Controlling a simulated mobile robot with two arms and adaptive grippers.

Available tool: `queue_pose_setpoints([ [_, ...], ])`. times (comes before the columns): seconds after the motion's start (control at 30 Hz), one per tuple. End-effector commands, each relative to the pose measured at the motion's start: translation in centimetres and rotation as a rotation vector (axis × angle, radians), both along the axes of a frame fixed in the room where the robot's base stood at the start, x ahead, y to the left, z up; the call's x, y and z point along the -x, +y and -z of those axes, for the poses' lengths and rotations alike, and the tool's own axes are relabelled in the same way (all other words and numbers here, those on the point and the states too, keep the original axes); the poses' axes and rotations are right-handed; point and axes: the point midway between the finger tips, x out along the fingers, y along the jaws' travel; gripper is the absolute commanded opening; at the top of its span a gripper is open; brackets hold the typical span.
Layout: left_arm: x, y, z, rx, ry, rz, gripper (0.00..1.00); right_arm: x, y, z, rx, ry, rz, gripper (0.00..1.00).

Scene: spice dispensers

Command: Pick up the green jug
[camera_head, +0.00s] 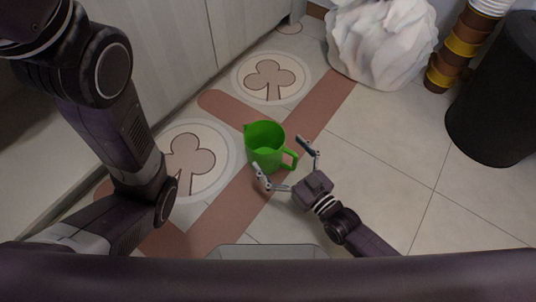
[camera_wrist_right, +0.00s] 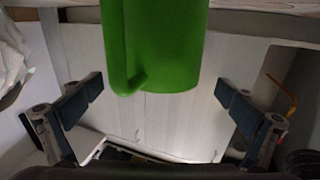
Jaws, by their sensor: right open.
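The green jug (camera_head: 266,151) stands upright on the tiled floor, its open top showing and its handle (camera_head: 291,158) on the right side. In the right wrist view the jug (camera_wrist_right: 165,45) fills the top middle, cut off by the frame edge, with its handle (camera_wrist_right: 116,60) left of the body. My right gripper (camera_head: 279,154) is open, with its fingers spread on either side of the jug's handle side. The fingers do not close on it; in the wrist view they stand apart from the jug. My left gripper is out of view; only my left arm shows.
A pale cabinet front (camera_head: 180,50) runs along the left. A white crumpled bag (camera_head: 381,42), brown and yellow stacked rings (camera_head: 461,48) and a dark bin (camera_head: 497,95) stand at the back right. The floor (camera_head: 440,215) at right is clear.

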Motion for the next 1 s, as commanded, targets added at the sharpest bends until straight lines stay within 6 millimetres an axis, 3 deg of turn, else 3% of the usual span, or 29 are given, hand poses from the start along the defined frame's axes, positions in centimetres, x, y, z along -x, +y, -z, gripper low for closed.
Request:
queue_pose_setpoints([
  [0.33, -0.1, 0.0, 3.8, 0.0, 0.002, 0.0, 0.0, -3.0, 2.4, -0.3, 0.0, -0.002, 0.001, 1.0],
  [0.73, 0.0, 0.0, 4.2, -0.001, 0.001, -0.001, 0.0, -3.8, 3.0, -0.7, 0.001, 0.0, 0.001, 1.0],
  [1.0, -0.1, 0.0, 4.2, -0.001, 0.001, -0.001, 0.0, -3.8, 3.0, -0.7, 0.001, 0.0, 0.001, 0.72],
])
